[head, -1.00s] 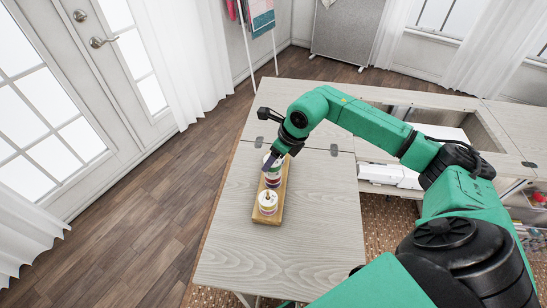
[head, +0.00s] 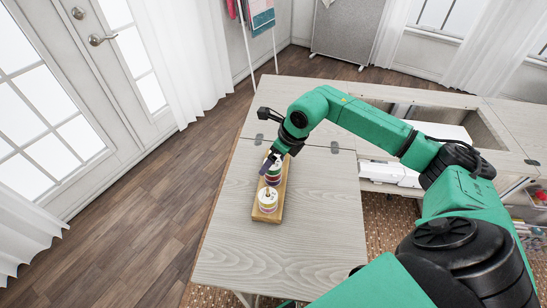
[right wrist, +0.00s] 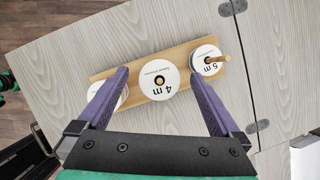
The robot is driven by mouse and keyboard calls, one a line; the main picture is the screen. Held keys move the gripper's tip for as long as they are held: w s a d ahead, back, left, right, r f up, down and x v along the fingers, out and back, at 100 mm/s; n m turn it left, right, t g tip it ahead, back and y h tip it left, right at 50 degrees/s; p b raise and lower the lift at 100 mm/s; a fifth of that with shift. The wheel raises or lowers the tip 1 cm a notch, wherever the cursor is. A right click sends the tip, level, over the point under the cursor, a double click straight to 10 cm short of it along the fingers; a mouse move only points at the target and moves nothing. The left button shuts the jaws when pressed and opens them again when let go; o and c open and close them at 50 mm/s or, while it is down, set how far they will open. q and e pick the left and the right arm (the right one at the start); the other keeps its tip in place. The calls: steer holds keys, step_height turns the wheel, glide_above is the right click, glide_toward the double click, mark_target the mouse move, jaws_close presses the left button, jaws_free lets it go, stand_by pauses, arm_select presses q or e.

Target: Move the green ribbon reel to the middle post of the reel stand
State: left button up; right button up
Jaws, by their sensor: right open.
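The wooden reel stand (head: 284,190) lies on the pale table top; its base also shows in the right wrist view (right wrist: 138,79). Its near end carries a white-topped reel (head: 267,197). Behind it are a dark red reel (head: 272,180) and a reel with a green band (head: 276,165), partly hidden by my right gripper (head: 268,165). In the right wrist view, a "4 m" reel (right wrist: 158,88) sits in the middle and a "5 m" reel (right wrist: 205,58) at the right, beside a protruding peg. My open right gripper (right wrist: 163,85) has its fingers apart, the left one covering part of the third reel.
The table top (head: 310,215) around the stand is clear. Hinges (head: 335,149) mark a seam behind the stand. The cabinet's open well (head: 470,125) is to the right.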

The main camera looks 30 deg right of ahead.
steer(key=b+v, duration=0.2)
steer(key=v, duration=1.2)
steer(key=shift+r, duration=0.2)
steer(key=shift+s, duration=0.15)
